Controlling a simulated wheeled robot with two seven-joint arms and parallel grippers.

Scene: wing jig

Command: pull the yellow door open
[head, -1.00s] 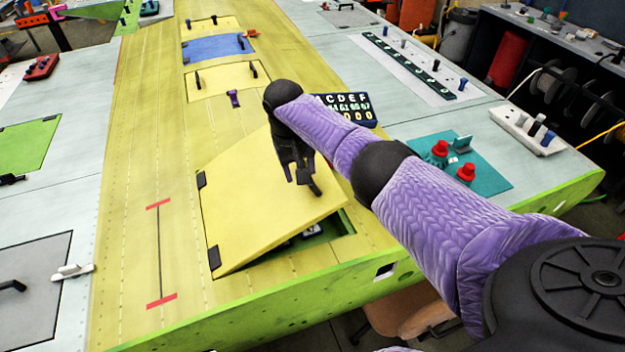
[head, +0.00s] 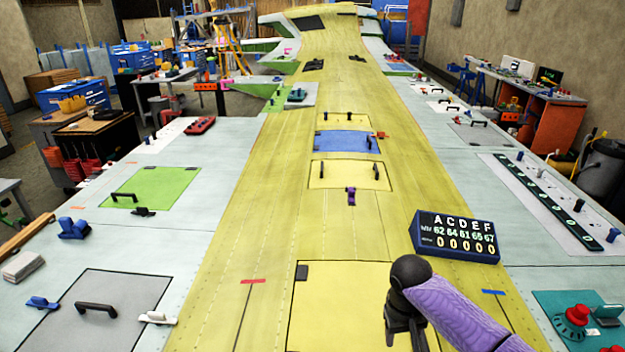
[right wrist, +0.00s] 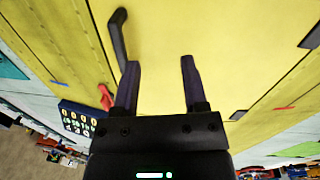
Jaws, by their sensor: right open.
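The yellow door (head: 338,305) is in the near middle of the wing, cut off by the bottom of the head view. It looks flush with the skin around it, with no dark gap along the edges I see. It fills the middle of the right wrist view (right wrist: 210,45), with dark hinges (right wrist: 238,115) on the right. Its black handle (right wrist: 118,35) lies to the left in that view. My right gripper (head: 404,328) is over the door, open and empty. The handle is beside its left finger in the wrist view, not between the fingers (right wrist: 158,75). My left gripper is out of view.
A dark number board (head: 455,237) stands just beyond my right gripper. A red piece (right wrist: 106,97) shows near the door edge in the wrist view. A teal plate with red knobs (head: 575,318) is at the right.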

